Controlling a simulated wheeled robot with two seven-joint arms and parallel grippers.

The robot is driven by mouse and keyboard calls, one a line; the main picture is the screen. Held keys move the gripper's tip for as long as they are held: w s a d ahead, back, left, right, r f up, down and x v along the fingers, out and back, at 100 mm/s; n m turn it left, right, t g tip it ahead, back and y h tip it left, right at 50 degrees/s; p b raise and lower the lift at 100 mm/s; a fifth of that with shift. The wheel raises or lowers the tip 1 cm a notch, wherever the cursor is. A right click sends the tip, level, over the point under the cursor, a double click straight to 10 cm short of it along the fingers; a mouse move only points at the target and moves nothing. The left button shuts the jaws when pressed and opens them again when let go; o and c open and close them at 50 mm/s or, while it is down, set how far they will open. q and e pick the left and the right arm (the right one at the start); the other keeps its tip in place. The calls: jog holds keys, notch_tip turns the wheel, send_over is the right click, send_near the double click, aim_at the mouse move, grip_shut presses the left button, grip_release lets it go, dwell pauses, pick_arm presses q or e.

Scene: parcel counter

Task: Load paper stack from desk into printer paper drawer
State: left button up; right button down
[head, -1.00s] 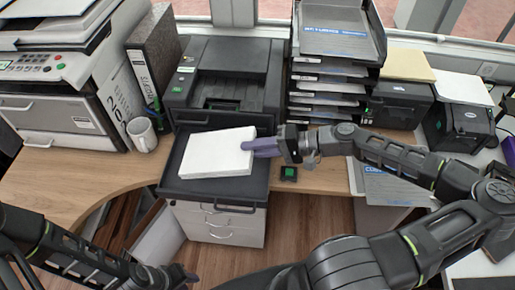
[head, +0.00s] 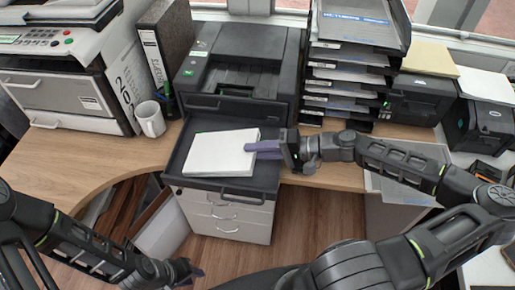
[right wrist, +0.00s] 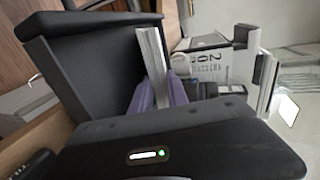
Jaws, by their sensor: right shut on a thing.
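The white paper stack (head: 218,154) lies flat within the outline of the dark, pulled-out paper drawer (head: 262,184), below the black printer (head: 240,75). I cannot tell whether it rests on the drawer floor. My right gripper (head: 262,149) comes from the right, its purple fingers shut on the stack's right edge. In the right wrist view the stack (right wrist: 152,60) shows edge-on between the purple fingers of the right gripper (right wrist: 161,92), beside the dark drawer (right wrist: 85,55). My left gripper (head: 188,273) hangs low at the bottom, away from the stack; its opening is unclear.
A white mug (head: 150,118) and a black binder (head: 165,50) stand left of the printer. A tall stack of trays (head: 345,85) stands close on its right. A white cabinet (head: 228,219) sits below the drawer. The desk's left part (head: 70,165) is clear.

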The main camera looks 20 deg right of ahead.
dwell(0.3)
jog(key=c, duration=1.2)
grip_release()
jog(key=shift+d, duration=0.1)
jog(key=shift+p+v, duration=0.7)
jog(key=shift+v, duration=0.15)
jog(key=shift+p+v, duration=1.5)
jog(key=shift+v, duration=1.1)
